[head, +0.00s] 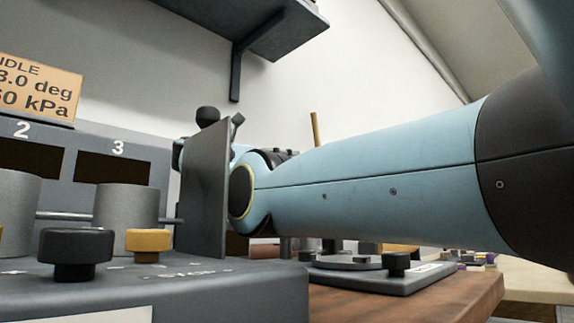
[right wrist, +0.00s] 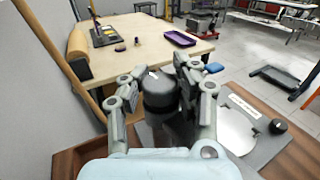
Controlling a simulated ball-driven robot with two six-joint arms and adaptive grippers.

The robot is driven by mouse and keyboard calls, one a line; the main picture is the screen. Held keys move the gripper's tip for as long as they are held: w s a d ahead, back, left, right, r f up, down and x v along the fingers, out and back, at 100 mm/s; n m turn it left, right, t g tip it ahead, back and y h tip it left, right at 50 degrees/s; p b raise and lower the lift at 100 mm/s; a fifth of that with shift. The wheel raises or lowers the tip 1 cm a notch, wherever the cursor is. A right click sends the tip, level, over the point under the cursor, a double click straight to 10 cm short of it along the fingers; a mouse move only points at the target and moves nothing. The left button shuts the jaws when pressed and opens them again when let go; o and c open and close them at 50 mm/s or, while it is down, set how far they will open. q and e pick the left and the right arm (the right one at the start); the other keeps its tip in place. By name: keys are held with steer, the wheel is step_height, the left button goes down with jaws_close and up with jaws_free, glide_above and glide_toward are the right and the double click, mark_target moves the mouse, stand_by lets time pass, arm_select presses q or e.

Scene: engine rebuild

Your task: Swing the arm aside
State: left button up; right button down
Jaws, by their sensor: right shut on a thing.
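My right gripper (right wrist: 160,95) shows in the right wrist view with its two fingers shut on a dark round knob (right wrist: 159,90). What the knob is fixed to is hidden below it. In the head view my right arm comes in from the right and ends behind an upright grey plate (head: 207,190), which hides most of the gripper. A black ball-shaped knob (head: 208,114) shows above that plate; I cannot tell if it is the held one. No swing arm can be made out clearly. My left gripper is not in view.
A grey console (head: 200,285) with a black knob (head: 75,252) and a yellow knob (head: 148,243) stands in front at left. Beside my gripper lies a flat grey base (right wrist: 262,150) with a disc and knob. A pale table (right wrist: 140,60) with a purple tray (right wrist: 180,38) is beyond.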

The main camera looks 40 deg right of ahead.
steer(key=shift+a, duration=0.1)
steer(key=c, duration=1.4)
jaws_free()
steer(key=shift+w, duration=0.1)
steer(key=o, duration=0.5)
steer(key=shift+a, duration=0.2)
steer(key=shift+d, duration=0.15)
